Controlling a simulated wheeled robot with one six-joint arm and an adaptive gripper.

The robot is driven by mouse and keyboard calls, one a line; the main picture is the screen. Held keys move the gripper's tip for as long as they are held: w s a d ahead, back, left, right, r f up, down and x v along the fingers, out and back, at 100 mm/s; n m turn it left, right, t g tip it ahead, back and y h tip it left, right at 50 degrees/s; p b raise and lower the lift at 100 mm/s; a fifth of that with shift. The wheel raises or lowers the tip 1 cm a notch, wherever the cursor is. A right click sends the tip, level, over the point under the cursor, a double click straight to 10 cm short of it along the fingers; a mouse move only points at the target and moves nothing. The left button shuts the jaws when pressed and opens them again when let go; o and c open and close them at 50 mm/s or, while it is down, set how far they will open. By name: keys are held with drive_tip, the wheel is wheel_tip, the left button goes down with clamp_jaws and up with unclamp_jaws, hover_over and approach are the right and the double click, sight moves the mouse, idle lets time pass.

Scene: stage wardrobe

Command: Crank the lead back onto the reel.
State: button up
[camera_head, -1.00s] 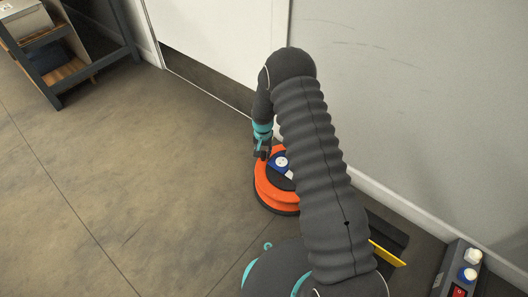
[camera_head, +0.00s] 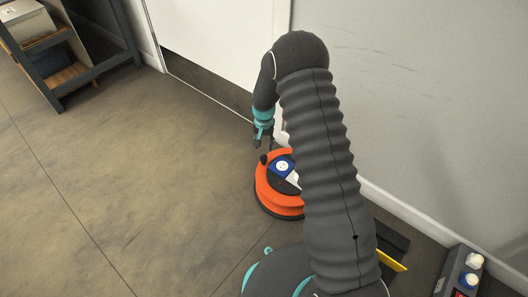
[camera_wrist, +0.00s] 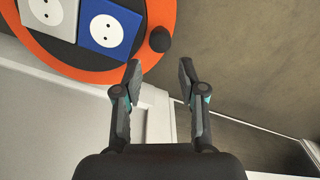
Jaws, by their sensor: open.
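The reel is an orange drum (camera_head: 271,199) on the floor by the wall, partly hidden by my arm. Its dark top carries a blue socket (camera_head: 283,166) and a white one. A black crank knob (camera_head: 264,158) stands at the left far edge of the drum. In the wrist view the knob (camera_wrist: 160,39) shows in line with the gap between my fingertips, beyond them and apart from them. My gripper (camera_head: 264,144) is open and empty above the knob; it also shows in the wrist view (camera_wrist: 160,72). I cannot make out the lead.
A white door panel (camera_head: 220,50) and a grey wall (camera_head: 420,90) stand behind the reel. A power strip (camera_head: 462,275) with plugs lies at the lower right, near a yellow piece (camera_head: 391,260). A shelf unit (camera_head: 60,75) is at the upper left. The floor on the left is clear.

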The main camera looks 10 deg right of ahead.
drive_tip(key=shift+r, duration=1.9)
